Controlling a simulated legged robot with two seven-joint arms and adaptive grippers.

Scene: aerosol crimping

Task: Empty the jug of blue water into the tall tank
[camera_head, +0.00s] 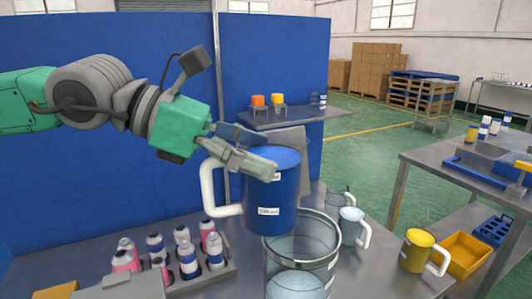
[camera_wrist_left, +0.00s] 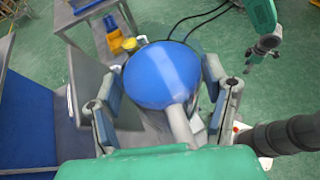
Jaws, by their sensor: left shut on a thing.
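A blue jug (camera_head: 270,203) with a white handle (camera_head: 213,188) and a small label hangs above the tall clear tank (camera_head: 298,262), near its rim. The jug looks close to upright. My left gripper (camera_head: 248,160) is shut on the jug near its top. In the left wrist view, the jug (camera_wrist_left: 162,75) shows as a blue round between the two fingers of my left gripper (camera_wrist_left: 163,100). The tank holds pale, clear-looking liquid in its lower part. No stream shows between jug and tank. My right gripper (camera_wrist_left: 264,46) shows small in the left wrist view; its jaws are unclear.
A pale blue jug (camera_head: 352,227) and a yellow jug (camera_head: 418,250) stand right of the tank. A rack (camera_head: 228,273) of several pink and blue cans is at left. A yellow bin (camera_head: 466,254) sits further right. A blue partition (camera_head: 110,130) stands behind.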

